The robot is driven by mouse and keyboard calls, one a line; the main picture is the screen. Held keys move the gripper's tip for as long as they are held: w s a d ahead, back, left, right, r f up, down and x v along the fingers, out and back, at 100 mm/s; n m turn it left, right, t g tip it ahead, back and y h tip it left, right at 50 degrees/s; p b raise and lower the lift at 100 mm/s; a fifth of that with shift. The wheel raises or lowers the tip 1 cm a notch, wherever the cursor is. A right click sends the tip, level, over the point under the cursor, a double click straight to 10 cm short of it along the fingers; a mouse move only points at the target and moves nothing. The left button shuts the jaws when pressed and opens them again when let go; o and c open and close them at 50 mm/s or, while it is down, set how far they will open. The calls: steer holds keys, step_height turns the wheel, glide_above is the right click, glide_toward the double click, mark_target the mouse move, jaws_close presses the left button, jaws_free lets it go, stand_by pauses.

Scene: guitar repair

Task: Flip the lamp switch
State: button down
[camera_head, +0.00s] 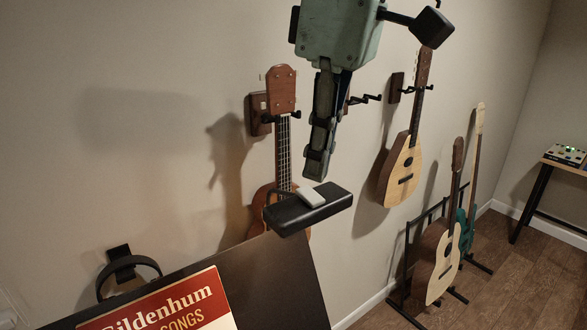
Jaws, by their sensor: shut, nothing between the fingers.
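The lamp switch (312,197) is a small light-grey piece on top of a dark, rounded rectangular lamp body (290,213). The lamp body is at the upper right corner of a black music stand. My gripper (317,172) points down with its dark fingers shut and nothing between them. Its tips are just above the switch in the picture; I cannot tell whether they touch it. The switch's exact tilt is too small to tell.
The music stand (284,270) holds a red and cream song book (165,305). A ukulele (283,140) and a mandolin (402,170) hang on the wall behind. Guitars (437,265) stand on a floor rack at right. A headphone-like band (125,268) hangs at lower left.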

mark_target(317, 200)
steer(key=shift+r+p, duration=0.3)
steer(key=shift+r, duration=1.75)
